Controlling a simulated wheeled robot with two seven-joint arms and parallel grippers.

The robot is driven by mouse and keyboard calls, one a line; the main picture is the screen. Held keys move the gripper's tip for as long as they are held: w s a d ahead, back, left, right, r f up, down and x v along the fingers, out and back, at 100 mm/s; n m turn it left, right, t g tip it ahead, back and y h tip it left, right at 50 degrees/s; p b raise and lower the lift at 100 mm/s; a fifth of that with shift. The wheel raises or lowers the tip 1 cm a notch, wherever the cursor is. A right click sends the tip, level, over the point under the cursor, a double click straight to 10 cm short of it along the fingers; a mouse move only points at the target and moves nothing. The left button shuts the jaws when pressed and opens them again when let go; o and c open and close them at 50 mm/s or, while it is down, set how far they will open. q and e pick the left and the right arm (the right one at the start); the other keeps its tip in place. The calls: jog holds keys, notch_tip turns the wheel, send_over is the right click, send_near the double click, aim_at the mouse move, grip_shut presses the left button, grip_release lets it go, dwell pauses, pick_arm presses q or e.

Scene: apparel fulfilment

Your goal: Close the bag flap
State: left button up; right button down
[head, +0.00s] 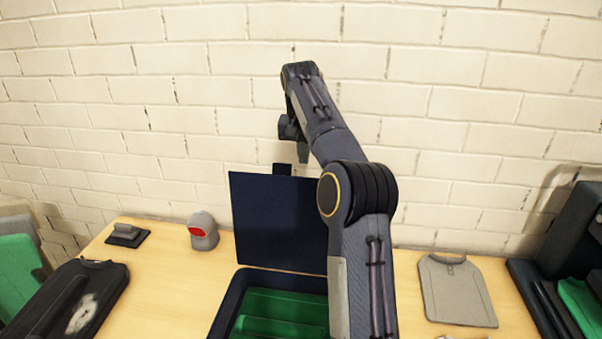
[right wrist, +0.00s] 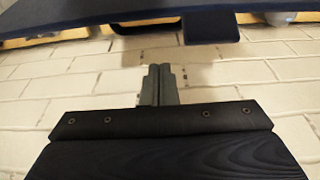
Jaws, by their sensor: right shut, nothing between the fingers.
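The bag (head: 224,303) stands open on the table, dark navy outside. Its flap (head: 275,220) is raised upright at the back, with a small dark tab (head: 282,169) on its top edge. Folded green cloth (head: 282,312) lies inside. My right arm reaches over the bag's right side and hides part of bag and flap. My right gripper (head: 303,157) is above the flap's top edge, close to the tab. In the right wrist view its fingers (right wrist: 157,82) are together and empty, and the flap (right wrist: 90,18) crosses the top of the picture. My left gripper is out of view.
A grey cap with a red front (head: 203,232) and a small dark item (head: 125,234) are left of the bag. A folded black garment (head: 85,290) lies at far left, a grey one (head: 456,290) at right. Dark cases edge the right. A brick wall (head: 150,120) rises behind.

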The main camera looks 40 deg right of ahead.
jog(key=x, duration=0.2)
jog(key=shift+s+a+f, duration=0.2)
jog(key=shift+f, duration=0.15)
jog(key=shift+s+a+r+b, duration=0.1)
jog(key=shift+s+a+b, duration=0.1)
jog(key=shift+s+a, duration=0.4)
jog(key=shift+s+a+r+b, duration=0.15)
jog(key=shift+s+a, duration=0.25)
jog(key=shift+a, duration=0.25)
